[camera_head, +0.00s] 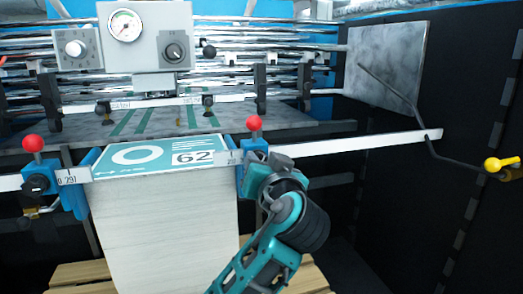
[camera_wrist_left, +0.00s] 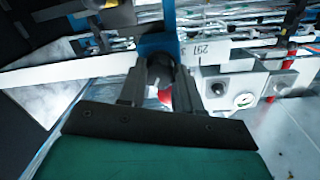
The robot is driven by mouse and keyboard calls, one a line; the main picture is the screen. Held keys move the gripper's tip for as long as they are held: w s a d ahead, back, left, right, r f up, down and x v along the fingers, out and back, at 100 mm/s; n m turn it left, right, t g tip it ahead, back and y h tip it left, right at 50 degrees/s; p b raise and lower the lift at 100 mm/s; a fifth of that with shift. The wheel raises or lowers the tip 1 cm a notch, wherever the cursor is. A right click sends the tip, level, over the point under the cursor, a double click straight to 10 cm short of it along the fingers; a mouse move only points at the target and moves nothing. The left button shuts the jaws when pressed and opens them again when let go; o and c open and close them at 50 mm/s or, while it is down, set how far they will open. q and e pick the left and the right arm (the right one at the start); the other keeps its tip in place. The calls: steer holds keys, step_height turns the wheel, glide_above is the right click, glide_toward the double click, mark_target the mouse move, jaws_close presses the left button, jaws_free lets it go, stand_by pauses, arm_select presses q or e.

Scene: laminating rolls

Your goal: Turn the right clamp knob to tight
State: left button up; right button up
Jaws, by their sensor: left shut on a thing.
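The right clamp (camera_head: 255,145) is blue with a red ball on top and sits on the white scale rail at the right edge of the paper stack. My left gripper (camera_head: 264,168) is at the front of this clamp and covers its knob in the head view. In the left wrist view, the dark round clamp knob (camera_wrist_left: 159,70) is between the two fingers of the left gripper (camera_wrist_left: 159,88), which is shut on it. The clamp's blue body (camera_wrist_left: 158,43) is just beyond the knob. The knob's marking is hidden. My right gripper is not in view.
The left clamp (camera_head: 75,198) has a black knob (camera_head: 36,184) and a red ball. A tall paper stack (camera_head: 165,235) stands on a wooden pallet (camera_head: 75,275). The rail (camera_head: 350,143) extends right toward a yellow-knobbed lever (camera_head: 500,163). Rollers and a gauge panel (camera_head: 150,35) are behind.

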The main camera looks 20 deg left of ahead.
arm_select(q)
steer(key=shift+d+m+g+y+p, duration=0.15)
steer(key=shift+m+p, duration=0.65)
steer(key=shift+m, duration=2.15)
steer(key=shift+m+g+y+p, duration=0.2)
steer(key=shift+m+p, duration=0.6)
steer(key=shift+m, duration=2.15)
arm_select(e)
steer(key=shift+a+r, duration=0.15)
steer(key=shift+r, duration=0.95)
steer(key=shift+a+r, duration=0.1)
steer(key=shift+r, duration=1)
arm_select(q)
steer(key=o, duration=1)
steer(key=shift+o, duration=0.2)
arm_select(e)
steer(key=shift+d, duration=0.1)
